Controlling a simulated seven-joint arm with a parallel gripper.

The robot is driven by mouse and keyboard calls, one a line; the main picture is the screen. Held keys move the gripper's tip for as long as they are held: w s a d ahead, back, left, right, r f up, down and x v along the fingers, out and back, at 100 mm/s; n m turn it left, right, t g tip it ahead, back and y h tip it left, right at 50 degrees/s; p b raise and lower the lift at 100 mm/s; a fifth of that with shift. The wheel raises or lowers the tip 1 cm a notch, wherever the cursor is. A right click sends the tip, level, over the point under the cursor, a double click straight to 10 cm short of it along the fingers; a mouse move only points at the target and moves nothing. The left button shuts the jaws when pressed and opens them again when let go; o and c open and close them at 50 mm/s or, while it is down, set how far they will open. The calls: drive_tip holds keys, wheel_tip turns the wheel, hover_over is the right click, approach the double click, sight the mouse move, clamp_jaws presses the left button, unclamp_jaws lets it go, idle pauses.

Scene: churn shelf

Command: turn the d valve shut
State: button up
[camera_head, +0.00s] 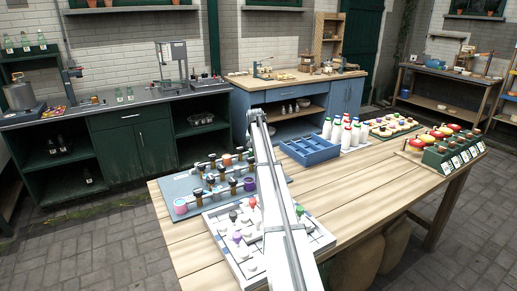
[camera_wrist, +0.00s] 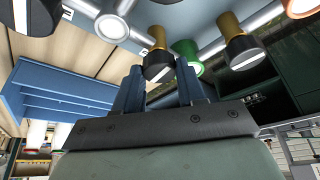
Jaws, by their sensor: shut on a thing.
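My gripper (camera_wrist: 158,78) shows in the wrist view with its two blue fingers on either side of a valve handle (camera_wrist: 157,67). The handle has a black end and a brass neck, and the fingers are shut on it. A small label beside it is too small to read, so I cannot tell its letter. In the head view, the blue-grey valve board (camera_head: 174,188) carries grey pipes and several brass and black valves. My arm crosses in front of the board's right part there and hides the gripper and the held valve.
Beside the held handle are a green-collared pipe end (camera_wrist: 187,50) and another brass and black valve (camera_wrist: 240,48). A white board with coloured knobs (camera_head: 245,268) lies in front of the valve board. A blue divided tray (camera_head: 310,151) and white bottles (camera_head: 345,133) stand to the right.

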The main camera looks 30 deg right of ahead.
drive_tip(key=shift+m, duration=0.5)
drive_tip(key=o, duration=1)
drive_tip(key=shift+o, duration=0.2)
drive_tip(key=v, duration=1.4)
drive_tip(key=shift+w+a, duration=0.2)
drive_tip(key=shift+a, duration=0.1)
drive_tip(key=shift+f, duration=0.15)
